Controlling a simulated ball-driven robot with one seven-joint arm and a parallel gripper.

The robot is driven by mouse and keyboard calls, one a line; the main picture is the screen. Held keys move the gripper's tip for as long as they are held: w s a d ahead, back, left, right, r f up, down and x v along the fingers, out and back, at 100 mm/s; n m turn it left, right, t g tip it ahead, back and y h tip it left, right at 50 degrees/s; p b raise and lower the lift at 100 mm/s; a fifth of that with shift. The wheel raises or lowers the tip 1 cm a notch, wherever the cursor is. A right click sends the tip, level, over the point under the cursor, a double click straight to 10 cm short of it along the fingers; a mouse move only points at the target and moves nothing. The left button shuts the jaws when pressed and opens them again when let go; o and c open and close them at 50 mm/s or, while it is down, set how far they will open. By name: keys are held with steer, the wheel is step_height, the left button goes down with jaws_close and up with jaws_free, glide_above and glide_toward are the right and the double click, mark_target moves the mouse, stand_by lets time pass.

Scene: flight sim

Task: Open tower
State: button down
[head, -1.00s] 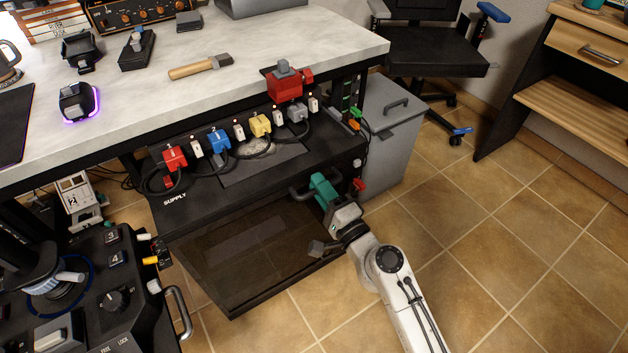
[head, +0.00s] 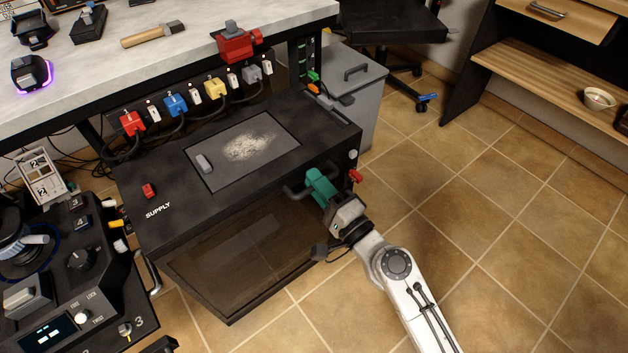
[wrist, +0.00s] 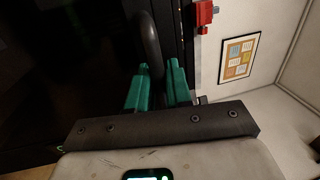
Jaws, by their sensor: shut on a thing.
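The tower is a black cabinet (head: 190,185) marked SUPPLY, with a dark see-through front (head: 235,260). It stands out in front of the workbench. Its top has a grey panel (head: 280,130) with pale dust and a small grey grip (head: 204,163). A dark bar handle (head: 292,192) sits at the upper right of the front. My gripper (head: 312,184) has teal fingers and is shut on this handle. In the wrist view the handle (wrist: 150,40) runs down between the teal fingers (wrist: 155,78), which hide its lower end.
Colored plugs (head: 176,104) with cables line the rail behind the tower. A grey bin (head: 350,95) stands behind it at right. A control console (head: 75,270) stands close at left. A black chair (head: 390,25) is at the back. The tiled floor (head: 480,230) at right is clear.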

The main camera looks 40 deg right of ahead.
steer(key=shift+s+f, duration=0.15)
steer(key=shift+s, duration=0.05)
steer(key=c, duration=1.2)
jaws_free()
